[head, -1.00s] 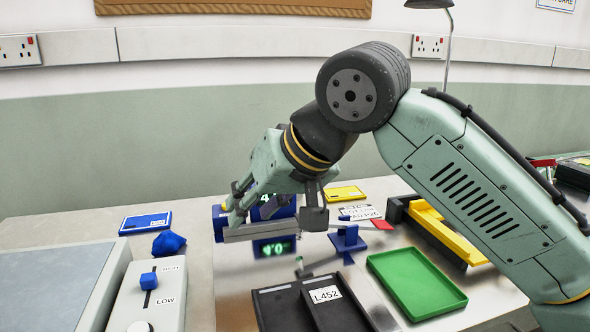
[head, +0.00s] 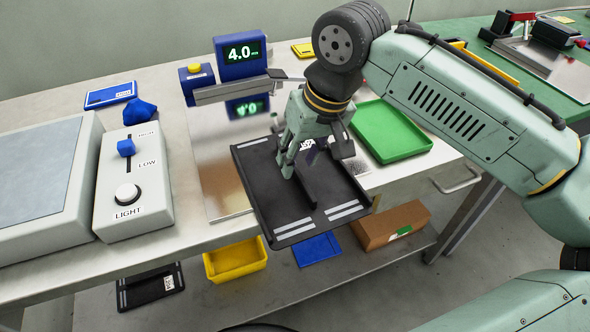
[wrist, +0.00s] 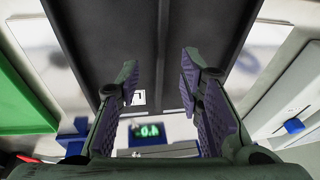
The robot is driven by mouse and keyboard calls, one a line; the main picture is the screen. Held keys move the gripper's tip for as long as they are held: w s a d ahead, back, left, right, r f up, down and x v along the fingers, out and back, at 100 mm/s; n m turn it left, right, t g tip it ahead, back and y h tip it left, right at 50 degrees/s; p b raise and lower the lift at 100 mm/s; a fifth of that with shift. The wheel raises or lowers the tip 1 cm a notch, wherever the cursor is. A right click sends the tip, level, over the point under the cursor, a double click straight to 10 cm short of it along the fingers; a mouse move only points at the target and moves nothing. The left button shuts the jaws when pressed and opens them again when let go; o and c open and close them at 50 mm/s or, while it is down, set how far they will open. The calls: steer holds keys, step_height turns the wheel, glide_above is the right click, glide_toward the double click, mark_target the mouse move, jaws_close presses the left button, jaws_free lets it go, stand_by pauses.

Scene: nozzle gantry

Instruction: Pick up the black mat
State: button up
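The black mat (head: 268,200) lies near the front edge of the metal bench, with white stripes at its near end and a raised ridge along its middle. A white label on it is mostly hidden by my gripper. My gripper (head: 290,172) points down over the mat's middle, close to the ridge. In the wrist view the two fingers (wrist: 160,85) are apart and empty, with the dark mat (wrist: 105,25) and its ridge beyond, between them. I cannot tell whether the fingertips touch the mat.
A green tray (head: 392,133) sits right of the mat. A blue display (head: 241,55) reading 4.0 stands behind it. A grey light control box (head: 125,195) is at left. Below are a yellow bin (head: 235,262), a brown box (head: 392,225) and another black mat (head: 150,287).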

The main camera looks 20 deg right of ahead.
steer(key=shift+x, duration=1.1)
jaws_close()
